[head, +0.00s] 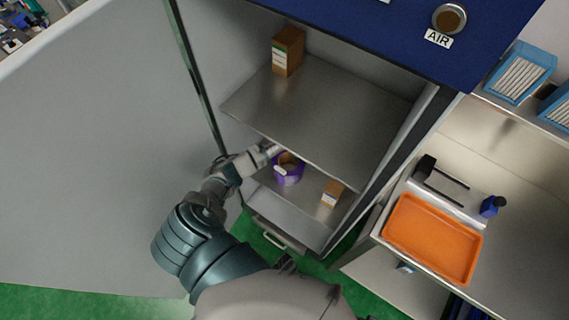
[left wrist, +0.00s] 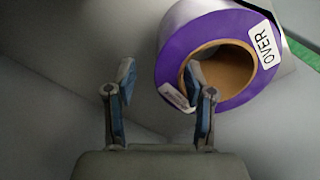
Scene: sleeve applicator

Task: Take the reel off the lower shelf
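The purple reel (head: 289,176) with a brown core sits on the lower shelf (head: 300,200) of the open cabinet. In the left wrist view the reel (left wrist: 180,50) is ahead and to the right, with a white label reading OVER. My left gripper (head: 275,150) reaches into the cabinet beside the reel, under the upper shelf. Its two fingers (left wrist: 163,80) are open with nothing held between them. The right finger overlaps the reel's core opening in the picture; whether it touches the reel cannot be told. My right gripper is not in view.
The upper shelf (head: 330,115) hangs close above my left gripper and carries a brown box (head: 288,52). A small box (head: 332,193) stands right of the reel. The open door (head: 100,150) is at left; an orange tray (head: 433,238) lies on the right counter.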

